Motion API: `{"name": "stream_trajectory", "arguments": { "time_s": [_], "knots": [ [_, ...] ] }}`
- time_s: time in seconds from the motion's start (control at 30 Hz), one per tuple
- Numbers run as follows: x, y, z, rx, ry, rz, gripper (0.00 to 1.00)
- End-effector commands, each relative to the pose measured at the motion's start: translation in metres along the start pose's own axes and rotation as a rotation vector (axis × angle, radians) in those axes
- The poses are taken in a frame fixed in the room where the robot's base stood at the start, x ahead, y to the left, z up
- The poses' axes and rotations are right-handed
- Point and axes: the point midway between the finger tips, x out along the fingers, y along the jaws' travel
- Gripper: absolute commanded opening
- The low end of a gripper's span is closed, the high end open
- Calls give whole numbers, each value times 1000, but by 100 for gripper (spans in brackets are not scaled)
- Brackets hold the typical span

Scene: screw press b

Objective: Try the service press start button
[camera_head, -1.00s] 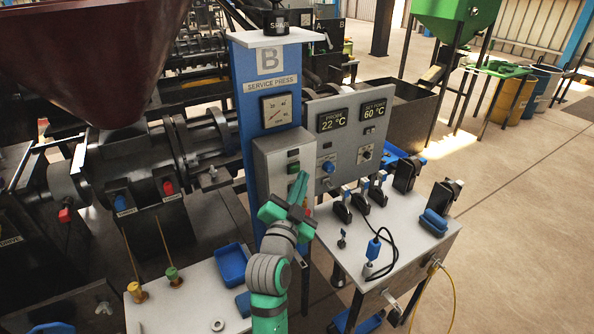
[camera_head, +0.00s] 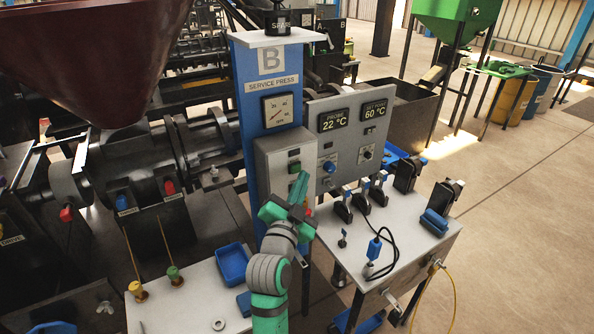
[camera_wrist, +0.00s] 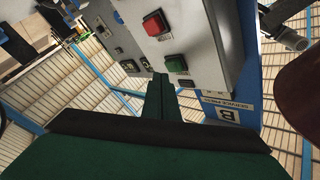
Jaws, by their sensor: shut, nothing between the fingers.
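The service press (camera_head: 270,130) is a blue column marked "B" and "SERVICE PRESS". A grey control box (camera_head: 283,150) on its front carries a green push button (camera_head: 294,167), which also shows in the wrist view (camera_wrist: 177,64). A red push button (camera_wrist: 154,25) sits on the same box. My gripper (camera_head: 301,175) is shut and empty in front of the box. In the wrist view its closed fingertips (camera_wrist: 160,77) are close to the green button, just beside it in the picture. I cannot tell whether they touch it. Button labels are unreadable.
A blue tray (camera_head: 232,264) lies on the left table.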

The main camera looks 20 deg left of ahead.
Motion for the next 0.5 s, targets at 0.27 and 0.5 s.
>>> {"name": "stream_trajectory", "arguments": {
  "time_s": [0.27,0.5],
  "knots": [
    [2,-2,2,0,0,0,0],
    [6,-5,4,0,0,0,0]
  ]
}}
